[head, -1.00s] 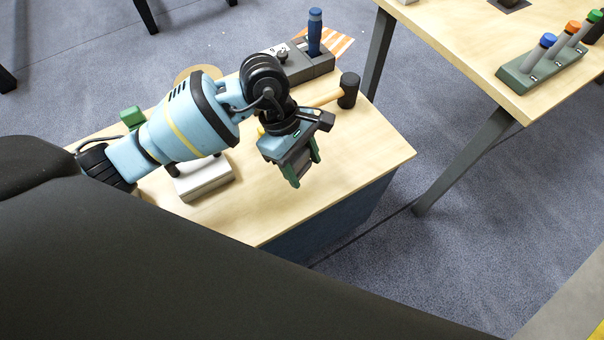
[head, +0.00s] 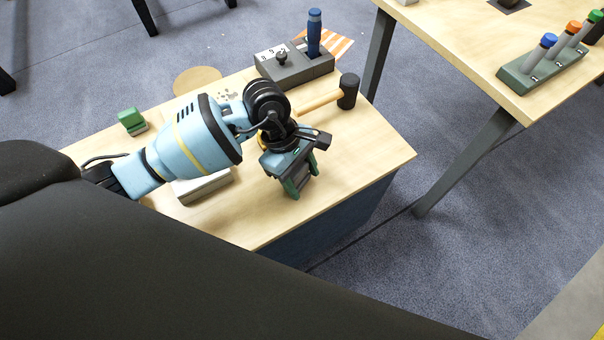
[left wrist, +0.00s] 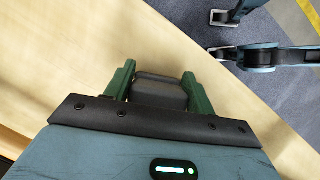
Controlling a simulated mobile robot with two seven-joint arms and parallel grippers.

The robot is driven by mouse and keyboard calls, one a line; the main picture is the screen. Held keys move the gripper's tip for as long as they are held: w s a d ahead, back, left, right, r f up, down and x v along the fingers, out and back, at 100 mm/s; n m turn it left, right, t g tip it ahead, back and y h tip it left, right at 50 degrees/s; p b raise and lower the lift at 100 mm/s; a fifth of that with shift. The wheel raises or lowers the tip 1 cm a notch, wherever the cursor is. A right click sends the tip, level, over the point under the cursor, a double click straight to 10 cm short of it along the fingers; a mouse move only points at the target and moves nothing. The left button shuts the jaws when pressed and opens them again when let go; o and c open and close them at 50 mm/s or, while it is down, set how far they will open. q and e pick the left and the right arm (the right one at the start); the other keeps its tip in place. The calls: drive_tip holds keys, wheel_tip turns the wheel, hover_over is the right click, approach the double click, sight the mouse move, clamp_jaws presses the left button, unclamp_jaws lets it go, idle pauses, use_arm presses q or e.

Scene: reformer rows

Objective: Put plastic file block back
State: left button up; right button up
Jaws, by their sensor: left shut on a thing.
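My left gripper (head: 293,188) is over the front right part of the small wooden table (head: 350,150). In the left wrist view its green fingers (left wrist: 157,82) are shut on a dark grey block (left wrist: 158,92), seen between them. The block looks like plastic; its lower part is hidden by the gripper body. I cannot tell whether it touches the tabletop.
A grey holder (head: 274,72) with a blue-handled tool (head: 314,32) stands at the table's back. A mallet (head: 348,92), a green block (head: 131,121) and a pale box (head: 203,188) are nearby. A green rack (head: 530,76) stands on the other table.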

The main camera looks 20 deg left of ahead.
use_arm(q)
drive_tip(key=o, duration=1)
drive_tip(key=shift+f, duration=0.1)
drive_tip(key=shift+r, duration=0.25)
drive_tip(key=p+v, duration=0.1)
drive_tip(key=v, duration=1.1)
